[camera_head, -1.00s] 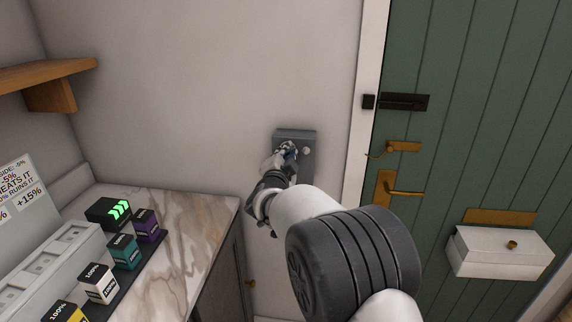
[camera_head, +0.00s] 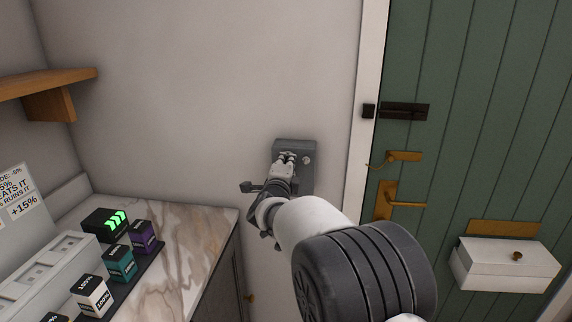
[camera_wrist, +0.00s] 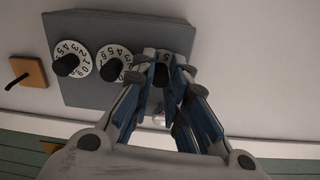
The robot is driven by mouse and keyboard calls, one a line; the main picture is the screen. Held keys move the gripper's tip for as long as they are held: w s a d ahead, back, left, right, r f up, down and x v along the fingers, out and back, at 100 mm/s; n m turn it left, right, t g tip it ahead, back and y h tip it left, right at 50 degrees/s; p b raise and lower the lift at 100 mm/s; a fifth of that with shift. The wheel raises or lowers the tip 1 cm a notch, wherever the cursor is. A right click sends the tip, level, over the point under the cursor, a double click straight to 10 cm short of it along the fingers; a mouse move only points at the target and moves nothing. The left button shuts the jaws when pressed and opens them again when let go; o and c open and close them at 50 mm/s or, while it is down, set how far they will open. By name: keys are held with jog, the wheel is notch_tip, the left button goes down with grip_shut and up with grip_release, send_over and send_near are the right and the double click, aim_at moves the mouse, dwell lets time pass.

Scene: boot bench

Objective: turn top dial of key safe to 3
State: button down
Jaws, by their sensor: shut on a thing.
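The grey key safe (camera_head: 309,182) is fixed to the wall left of the door frame, and it also shows in the wrist view (camera_wrist: 85,27). The wrist view shows white numbered dials with dark knobs in a row: one at the left (camera_wrist: 72,62), one in the middle (camera_wrist: 114,66), and the top dial (camera_wrist: 164,71) at the right. My gripper (camera_wrist: 164,66) is shut on the top dial's knob, its fingers on either side. It reaches the upper part of the safe in the head view (camera_head: 287,157). The fingers hide most of the top dial, so its number cannot be read.
A silver knob (camera_head: 307,160) sits beside my gripper on the safe. The green door (camera_head: 480,130) with brass handle (camera_head: 405,204) and white box (camera_head: 505,267) is at right. A marble counter (camera_head: 185,225) with several small boxes is at left. A wooden shelf (camera_head: 45,84) hangs above.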

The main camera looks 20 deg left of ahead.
dwell(0.3)
jog(key=c, duration=1.5)
grip_release()
jog(key=shift+c, duration=0.2)
jog(key=v, duration=1.2)
